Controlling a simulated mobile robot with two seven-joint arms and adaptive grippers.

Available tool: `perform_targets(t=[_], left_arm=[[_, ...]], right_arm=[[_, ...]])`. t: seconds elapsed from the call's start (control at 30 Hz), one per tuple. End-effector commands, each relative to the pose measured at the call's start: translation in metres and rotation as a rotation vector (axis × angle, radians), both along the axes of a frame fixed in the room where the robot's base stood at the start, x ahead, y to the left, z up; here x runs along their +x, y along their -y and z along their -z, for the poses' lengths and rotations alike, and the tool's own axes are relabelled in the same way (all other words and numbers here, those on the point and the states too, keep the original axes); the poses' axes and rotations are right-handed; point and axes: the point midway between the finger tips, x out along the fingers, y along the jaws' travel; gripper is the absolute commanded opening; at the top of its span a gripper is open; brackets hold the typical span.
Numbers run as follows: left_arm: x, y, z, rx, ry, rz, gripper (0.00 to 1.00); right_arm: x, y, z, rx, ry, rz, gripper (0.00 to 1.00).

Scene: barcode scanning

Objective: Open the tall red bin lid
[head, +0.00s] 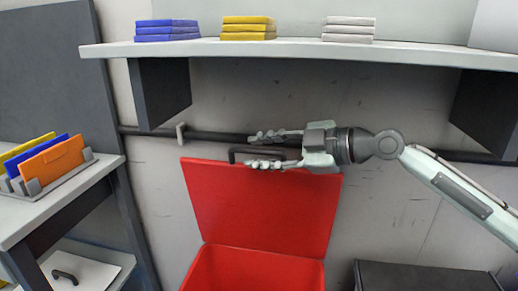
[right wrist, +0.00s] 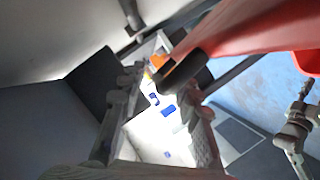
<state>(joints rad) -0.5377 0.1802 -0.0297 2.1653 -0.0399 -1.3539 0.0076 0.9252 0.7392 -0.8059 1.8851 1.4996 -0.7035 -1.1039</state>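The tall red bin (head: 255,270) stands below the shelf against the wall. Its red lid (head: 265,205) is swung up and stands nearly upright behind the opening. A dark handle (head: 238,155) is at the lid's top edge. My right gripper (head: 265,150) is at that edge, fingers pointing left, spread apart above and below the handle. In the right wrist view the dark handle (right wrist: 183,72) and red lid (right wrist: 255,30) show near the open fingers, with no clear grip on the handle. My left gripper does not show in the head view.
A white shelf (head: 300,48) with blue, yellow and white stacks is above my gripper. A dark rail (head: 215,136) runs along the wall. A table (head: 75,188) with a folder rack (head: 75,172) is at left. A dark box (head: 425,277) is at lower right.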

Motion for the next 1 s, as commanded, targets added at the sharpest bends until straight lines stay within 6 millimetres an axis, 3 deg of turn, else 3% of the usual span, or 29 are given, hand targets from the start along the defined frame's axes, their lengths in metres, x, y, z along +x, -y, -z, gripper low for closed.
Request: perform_targets(t=[0.33,0.6,1.0], left_arm=[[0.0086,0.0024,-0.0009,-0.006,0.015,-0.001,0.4],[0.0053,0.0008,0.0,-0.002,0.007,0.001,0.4],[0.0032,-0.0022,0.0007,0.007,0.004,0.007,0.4]], right_arm=[[0.002,-0.0044,0.0015,0.0,0.0,0.0,0.31],[0.0019,-0.0043,0.0015,0.0,0.0,0.0,0.0],[0.0018,-0.0042,0.0024,0.0,0.002,0.0,0.0]])
